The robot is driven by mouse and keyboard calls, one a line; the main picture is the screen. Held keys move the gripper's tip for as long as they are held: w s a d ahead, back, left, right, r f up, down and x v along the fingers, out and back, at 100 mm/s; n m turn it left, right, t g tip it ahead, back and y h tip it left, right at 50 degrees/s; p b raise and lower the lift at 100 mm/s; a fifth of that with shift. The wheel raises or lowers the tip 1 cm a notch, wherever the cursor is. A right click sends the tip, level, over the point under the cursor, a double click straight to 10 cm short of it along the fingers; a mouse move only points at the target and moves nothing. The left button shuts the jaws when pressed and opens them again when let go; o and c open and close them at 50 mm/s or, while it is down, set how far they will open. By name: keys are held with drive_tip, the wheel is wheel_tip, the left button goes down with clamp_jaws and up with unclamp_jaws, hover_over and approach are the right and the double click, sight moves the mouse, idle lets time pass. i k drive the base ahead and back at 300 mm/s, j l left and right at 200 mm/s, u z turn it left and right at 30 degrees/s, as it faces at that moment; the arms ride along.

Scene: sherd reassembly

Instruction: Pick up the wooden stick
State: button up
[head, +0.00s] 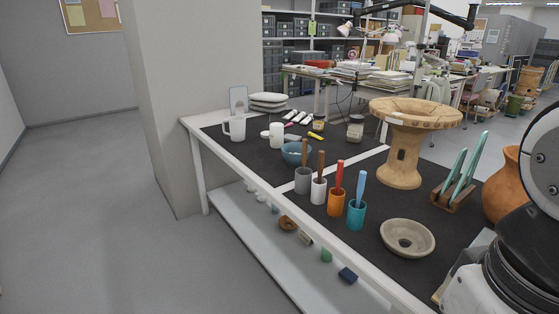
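Four cups stand in a row along the front of the dark-topped table, each with an upright stick in it. A brown, wood-coloured stick (321,164) stands in the white cup (318,191). Another brown stick (308,156) stands in the grey cup (302,181) to its left. A red stick (339,176) stands in the orange cup (336,203), and a blue stick (361,187) in the teal cup (356,215). The lower ends are hidden inside the cups. Part of my arm shows at the right edge; my gripper is not in view.
A grey bowl (407,238) lies right of the cups. Behind stand a clay pedestal (402,160), a rack with green plates (455,180) and an orange jar (503,190). A blue bowl (295,153) sits behind the cups. Floor at left is clear.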

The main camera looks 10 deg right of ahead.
sight(321, 153)
drive_tip(key=i+j+z, duration=0.25)
drive_tip(key=i+j, duration=0.25)
drive_tip(key=i+j+z, duration=0.25)
drive_tip(key=i+j, duration=0.2)
drive_tip(key=j, duration=0.2)
